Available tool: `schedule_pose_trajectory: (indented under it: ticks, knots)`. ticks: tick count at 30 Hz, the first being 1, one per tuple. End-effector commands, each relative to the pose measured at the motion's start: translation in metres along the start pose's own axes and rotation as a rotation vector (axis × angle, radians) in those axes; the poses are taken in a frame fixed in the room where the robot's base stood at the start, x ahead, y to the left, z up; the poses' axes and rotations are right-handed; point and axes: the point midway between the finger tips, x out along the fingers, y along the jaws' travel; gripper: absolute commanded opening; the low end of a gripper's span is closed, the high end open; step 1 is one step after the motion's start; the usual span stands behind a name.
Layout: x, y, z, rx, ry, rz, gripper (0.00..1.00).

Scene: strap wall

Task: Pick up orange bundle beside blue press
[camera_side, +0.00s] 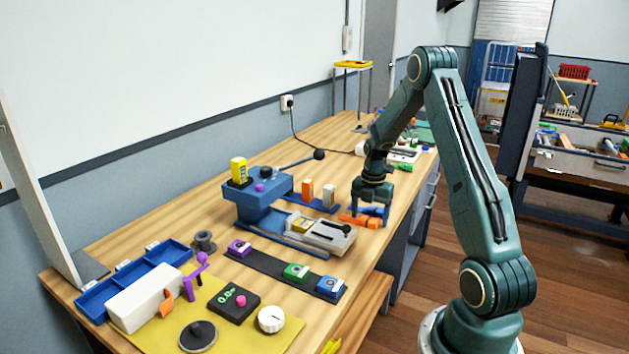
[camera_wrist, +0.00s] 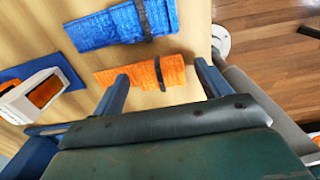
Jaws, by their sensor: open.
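The orange bundle (camera_wrist: 137,74) lies flat on the wooden bench with a dark strap round it. In the side view the orange bundle (camera_side: 349,219) is right of the blue press (camera_side: 262,196), partly hidden by my gripper. My gripper (camera_side: 373,208) points down over it, open and empty. In the wrist view my gripper (camera_wrist: 163,71) has its left fingertip overlapping the bundle's lower edge and its right fingertip just past the bundle's right end. The exact gap in height cannot be told.
A strapped blue bundle (camera_wrist: 112,27) lies close beside the orange one. A white block with an orange face (camera_wrist: 42,96) stands to the left on a blue strip. The bench edge and wooden floor (camera_wrist: 270,50) are to the right.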

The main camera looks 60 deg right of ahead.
Motion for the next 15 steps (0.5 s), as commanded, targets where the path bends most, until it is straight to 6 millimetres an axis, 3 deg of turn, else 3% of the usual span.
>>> schedule_pose_trajectory:
  ticks: [6, 13, 15]
  knots:
    - [-0.0004, 0.0001, 0.0001, 0.0, 0.0, 0.0, 0.76]
    - [-0.0004, 0.0001, 0.0002, 0.0, 0.0, 0.0, 0.31]
    - [-0.0006, 0.0002, 0.0002, 0.0, -0.001, 0.001, 0.27]
